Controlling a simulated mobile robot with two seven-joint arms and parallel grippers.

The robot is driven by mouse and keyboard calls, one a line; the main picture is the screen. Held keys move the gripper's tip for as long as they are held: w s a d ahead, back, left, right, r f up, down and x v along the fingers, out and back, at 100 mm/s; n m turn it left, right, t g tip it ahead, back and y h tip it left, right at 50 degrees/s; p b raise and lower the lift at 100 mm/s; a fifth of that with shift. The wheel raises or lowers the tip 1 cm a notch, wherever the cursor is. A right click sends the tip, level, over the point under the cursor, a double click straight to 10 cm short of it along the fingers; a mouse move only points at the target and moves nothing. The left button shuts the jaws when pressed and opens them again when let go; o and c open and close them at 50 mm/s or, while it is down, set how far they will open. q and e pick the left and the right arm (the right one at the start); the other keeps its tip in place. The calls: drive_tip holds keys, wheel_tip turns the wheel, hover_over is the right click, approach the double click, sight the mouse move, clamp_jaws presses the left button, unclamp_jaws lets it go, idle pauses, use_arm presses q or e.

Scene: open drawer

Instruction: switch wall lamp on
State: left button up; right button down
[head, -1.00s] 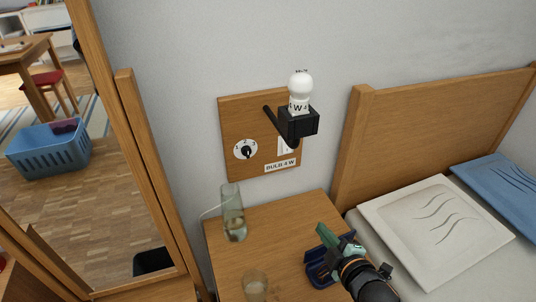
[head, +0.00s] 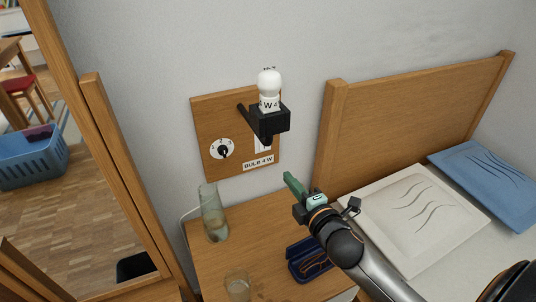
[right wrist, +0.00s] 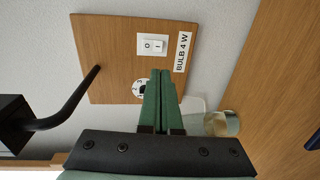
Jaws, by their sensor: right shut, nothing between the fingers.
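The wall lamp has a white bulb (head: 269,84) in a black holder (head: 271,121) on a wooden wall panel (head: 207,112). Its bulb shows no clear glow. A white rocker switch marked O and I (right wrist: 152,45) is plain in the right wrist view. In the head view the lamp holder partly hides it. A numbered dial (head: 222,149) sits left of it; fingers partly cover it in the wrist view. My right gripper (head: 291,183) is shut and empty, in front of the panel and below right of it in the head view. My left gripper is out of view.
Below the panel, a wooden bedside table (head: 215,262) holds a glass vase (head: 213,215), a drinking glass (head: 238,288) and an open blue case (head: 303,262) with glasses. A headboard (head: 415,105) stands right. A wooden frame (head: 118,170) stands left.

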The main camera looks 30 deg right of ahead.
drive_tip(key=b, duration=0.2)
approach(264, 149)
drive_tip(key=w, duration=0.4)
drive_tip(key=shift+w+f, duration=0.25)
drive_tip(key=shift+w+d+f, duration=0.1)
drive_tip(key=shift+w, duration=0.7)
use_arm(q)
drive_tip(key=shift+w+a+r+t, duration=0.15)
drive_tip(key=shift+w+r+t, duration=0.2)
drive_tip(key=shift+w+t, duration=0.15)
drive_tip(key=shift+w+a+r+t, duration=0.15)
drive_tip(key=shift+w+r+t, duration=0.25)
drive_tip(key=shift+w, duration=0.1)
use_arm(e)
drive_tip(key=shift+w, duration=0.35)
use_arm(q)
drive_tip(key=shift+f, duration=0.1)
